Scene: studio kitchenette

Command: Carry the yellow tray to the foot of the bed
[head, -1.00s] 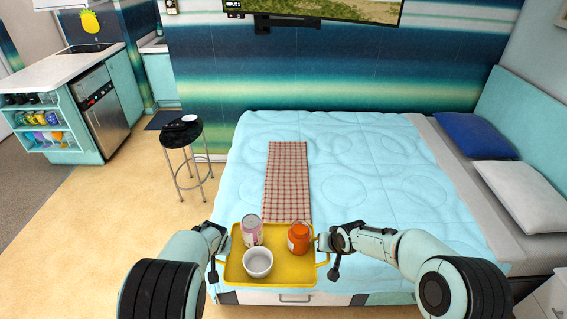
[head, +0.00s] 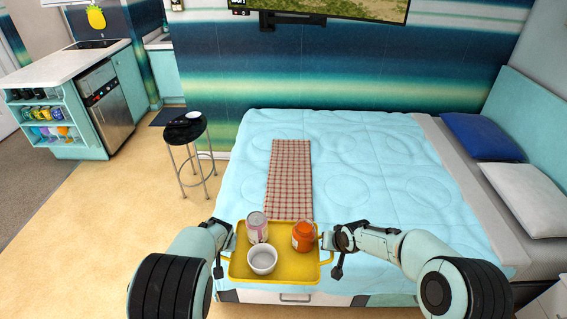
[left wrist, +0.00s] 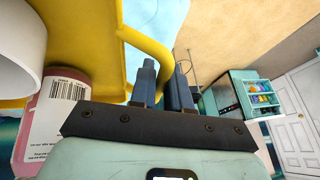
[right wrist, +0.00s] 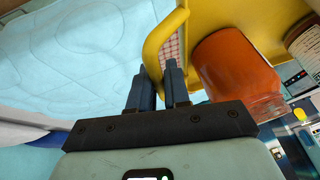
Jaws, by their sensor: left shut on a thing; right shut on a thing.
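The yellow tray (head: 290,273) is held between my two grippers in front of the near edge of the bed (head: 365,175). My left gripper (left wrist: 163,82) is shut on the tray's left handle (left wrist: 148,50). My right gripper (right wrist: 158,82) is shut on the right handle (right wrist: 155,48). In the head view the fingertips are mostly hidden by the wrists. A red checked runner (head: 289,180) lies on the light blue bed cover, beyond the tray.
A black stool (head: 185,130) with a white dish stands left of the bed. The kitchen counter (head: 65,65) is at the far left. Floor between them is clear. Blue and white pillows (head: 480,137) lie at the bed's right end.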

